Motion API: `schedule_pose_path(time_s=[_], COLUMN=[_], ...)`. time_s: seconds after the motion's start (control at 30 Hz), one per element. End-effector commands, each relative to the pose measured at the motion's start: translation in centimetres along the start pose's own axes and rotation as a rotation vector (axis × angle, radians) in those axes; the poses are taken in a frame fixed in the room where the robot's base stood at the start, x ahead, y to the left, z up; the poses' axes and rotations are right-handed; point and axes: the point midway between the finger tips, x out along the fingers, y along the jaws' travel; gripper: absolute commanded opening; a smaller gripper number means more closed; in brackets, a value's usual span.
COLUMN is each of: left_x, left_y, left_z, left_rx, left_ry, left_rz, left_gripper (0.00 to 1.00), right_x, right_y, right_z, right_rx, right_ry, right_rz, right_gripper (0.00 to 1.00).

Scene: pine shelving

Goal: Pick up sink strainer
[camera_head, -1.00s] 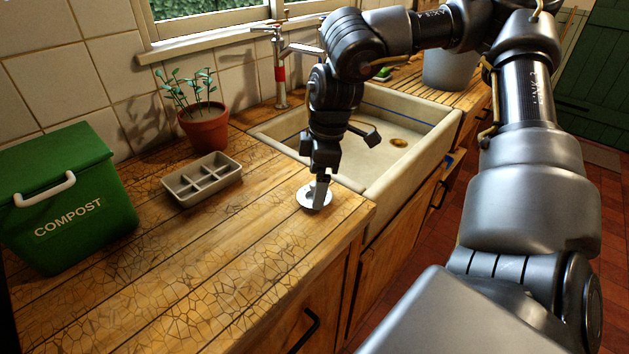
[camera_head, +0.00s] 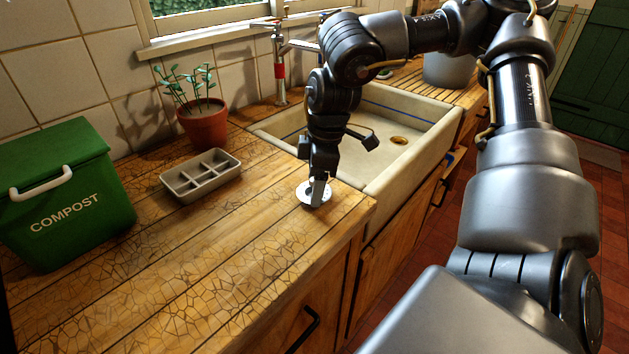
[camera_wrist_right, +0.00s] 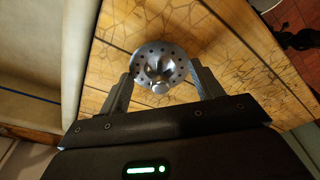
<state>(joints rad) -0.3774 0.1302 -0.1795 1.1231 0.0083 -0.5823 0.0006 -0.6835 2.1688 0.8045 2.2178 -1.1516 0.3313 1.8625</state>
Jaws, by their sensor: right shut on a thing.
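The sink strainer is a round silver metal disc with small holes and a central knob. In the head view the strainer (camera_head: 306,194) is at the wooden counter's surface, left of the sink's near corner. My right gripper (camera_head: 318,196) points down over it and hides part of it. In the right wrist view the strainer (camera_wrist_right: 160,62) lies between the two fingers of my right gripper (camera_wrist_right: 165,84), which is shut on it. Whether it is clear of the counter I cannot tell. My left gripper is not in view.
A cream sink (camera_head: 385,165) with a drain lies right of the strainer. A grey divided tray (camera_head: 202,175), a potted plant (camera_head: 203,127) and a green compost bin (camera_head: 62,200) stand to the left. The front counter (camera_head: 230,265) is bare.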

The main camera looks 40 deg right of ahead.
Motion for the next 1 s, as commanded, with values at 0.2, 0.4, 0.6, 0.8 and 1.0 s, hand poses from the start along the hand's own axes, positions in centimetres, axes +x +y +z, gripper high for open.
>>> schedule_pose_path(time_s=[0.2,0.4,0.6,0.8,1.0], left_x=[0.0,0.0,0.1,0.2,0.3], left_y=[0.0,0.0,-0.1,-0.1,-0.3], left_z=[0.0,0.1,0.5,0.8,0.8], left_rx=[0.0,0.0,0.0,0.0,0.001], left_ry=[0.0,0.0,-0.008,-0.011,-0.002], left_rz=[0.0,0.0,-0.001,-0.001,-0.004], left_gripper=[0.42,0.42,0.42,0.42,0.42], right_x=[-0.2,-1.8,-5.7,-10.4,-14.3], right_y=[0.0,0.1,0.1,0.1,0.1], right_z=[-0.1,-0.3,-1.0,-1.7,-2.2], right_rx=[0.0,0.0,-0.001,0.0,0.001], right_ry=[0.0,0.001,0.004,0.002,0.001], right_rz=[0.001,0.004,0.007,0.007,0.004], right_gripper=[0.43,0.43,0.43,0.43,0.43])
